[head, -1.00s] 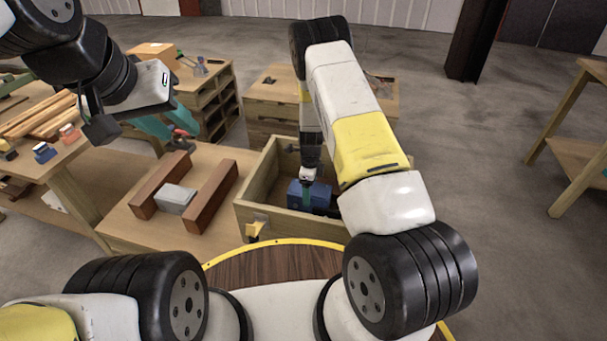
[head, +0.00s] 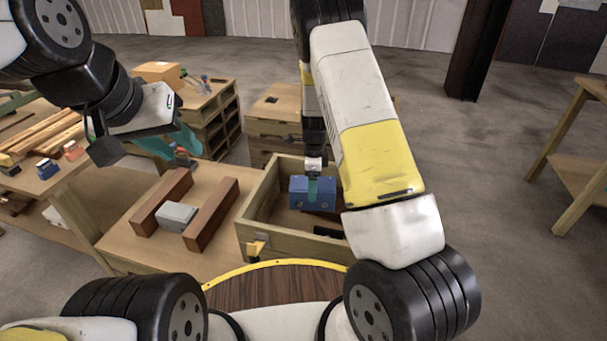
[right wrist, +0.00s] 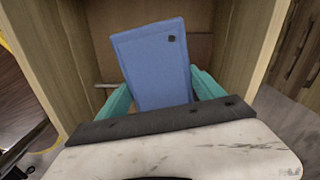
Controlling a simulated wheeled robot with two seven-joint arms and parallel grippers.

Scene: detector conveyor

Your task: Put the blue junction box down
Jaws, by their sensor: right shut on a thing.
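The blue junction box (head: 299,192) is held by my right gripper (head: 314,188) above the inside of the open wooden crate (head: 267,195). In the right wrist view the blue junction box (right wrist: 152,62) sits tilted between the teal fingers of my right gripper (right wrist: 160,92), with crate walls on both sides. Whether it touches the crate floor is hard to tell, but it looks raised. My left gripper (head: 172,143) hangs over the far left of the table, its teal fingers apart and nothing between them.
On the table (head: 120,225), left of the crate, a grey box (head: 176,216) lies between two brown blocks (head: 212,214). A dark item (head: 328,232) lies in the crate. Small parts and planks lie on the left bench (head: 45,185). Wooden cabinets stand behind.

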